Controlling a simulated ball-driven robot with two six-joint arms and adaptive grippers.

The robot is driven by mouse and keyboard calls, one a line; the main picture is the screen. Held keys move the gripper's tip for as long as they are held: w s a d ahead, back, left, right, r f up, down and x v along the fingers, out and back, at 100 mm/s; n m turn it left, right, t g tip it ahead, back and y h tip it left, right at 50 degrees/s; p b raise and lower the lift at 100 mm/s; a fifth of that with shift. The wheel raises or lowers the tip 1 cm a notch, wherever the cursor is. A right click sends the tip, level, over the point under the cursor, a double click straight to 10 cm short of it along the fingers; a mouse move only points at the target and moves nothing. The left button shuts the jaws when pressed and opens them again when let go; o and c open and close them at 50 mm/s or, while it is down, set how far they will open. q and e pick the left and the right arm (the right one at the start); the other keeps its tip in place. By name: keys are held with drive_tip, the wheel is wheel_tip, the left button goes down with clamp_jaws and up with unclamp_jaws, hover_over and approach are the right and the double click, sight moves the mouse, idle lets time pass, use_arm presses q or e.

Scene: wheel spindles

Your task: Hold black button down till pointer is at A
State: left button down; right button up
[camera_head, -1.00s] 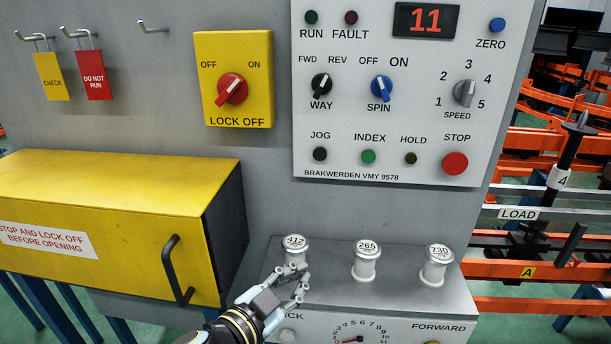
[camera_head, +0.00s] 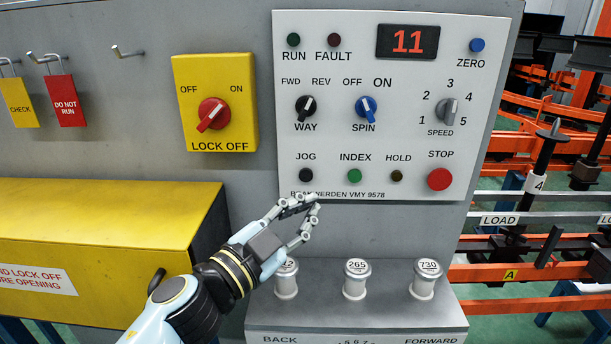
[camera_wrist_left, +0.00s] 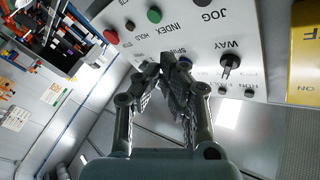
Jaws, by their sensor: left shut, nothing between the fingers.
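The black button (camera_head: 306,175), under the word JOG, is on the lower left of the white control panel (camera_head: 440,95). It also shows at the top edge of the left wrist view (camera_wrist_left: 203,3). My left gripper (camera_head: 314,205) is shut and empty. In the head view its tips show just below the panel's lower edge, under the black button and apart from it. The yellow A plate (camera_head: 510,275) is on an orange rail at the right. A dark slanted bar (camera_head: 548,246) stands right of it; I cannot tell whether this is the pointer. My right gripper is out of view.
A green INDEX button (camera_head: 354,176) and red STOP button (camera_head: 439,179) sit right of the black one. Several silver knobs (camera_head: 356,279) stand on the ledge below. A yellow box (camera_head: 100,230) juts out at left, below the yellow lock-off switch (camera_head: 215,103).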

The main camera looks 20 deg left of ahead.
sight(306, 175)
use_arm(q)
drive_tip(key=w+a+b, duration=0.1)
drive_tip(key=w+a, duration=0.1)
drive_tip(key=w, duration=0.6)
drive_tip(key=shift+w+a+b, duration=0.2)
drive_tip(key=shift+b, duration=0.1)
idle(0.9)
drive_tip(key=shift+w, duration=0.1)
drive_tip(key=shift+w+a, duration=0.15)
drive_tip(key=shift+w, duration=0.15)
drive_tip(key=shift+w, duration=0.15)
idle(0.6)
